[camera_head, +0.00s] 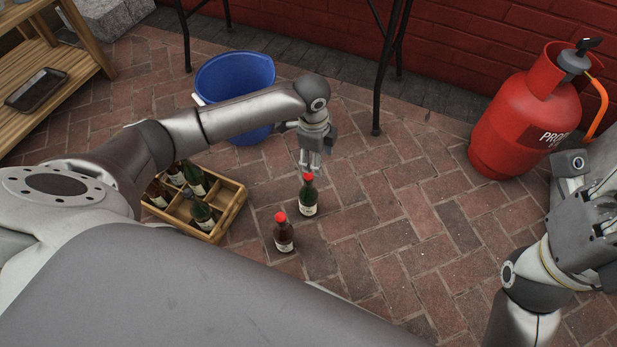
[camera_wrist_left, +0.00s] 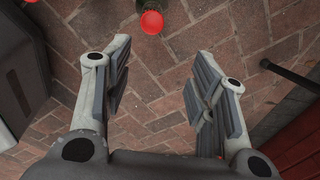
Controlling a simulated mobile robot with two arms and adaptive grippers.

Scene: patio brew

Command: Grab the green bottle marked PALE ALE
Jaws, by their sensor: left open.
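A green bottle (camera_head: 307,198) with a red cap and a pale label stands upright on the brick floor. Its label is too small to read. A brown bottle (camera_head: 283,235) with a red cap stands nearer to me, to its left. My left gripper (camera_head: 311,168) is open, fingers down, at the green bottle's cap in the head view; whether it is above or behind cannot be told. In the left wrist view its fingers (camera_wrist_left: 158,90) are apart with bare brick between them. One red cap (camera_wrist_left: 152,22) shows beyond them. My right gripper (camera_head: 603,205) is at the right edge, its jaws unclear.
A wooden crate (camera_head: 234,213) with several bottles stands left of the two bottles. A blue bucket (camera_head: 236,75) stands behind my left arm. A red propane cylinder (camera_head: 525,115) is at the right. Black table legs (camera_head: 377,100) stand behind. The floor right of the bottles is clear.

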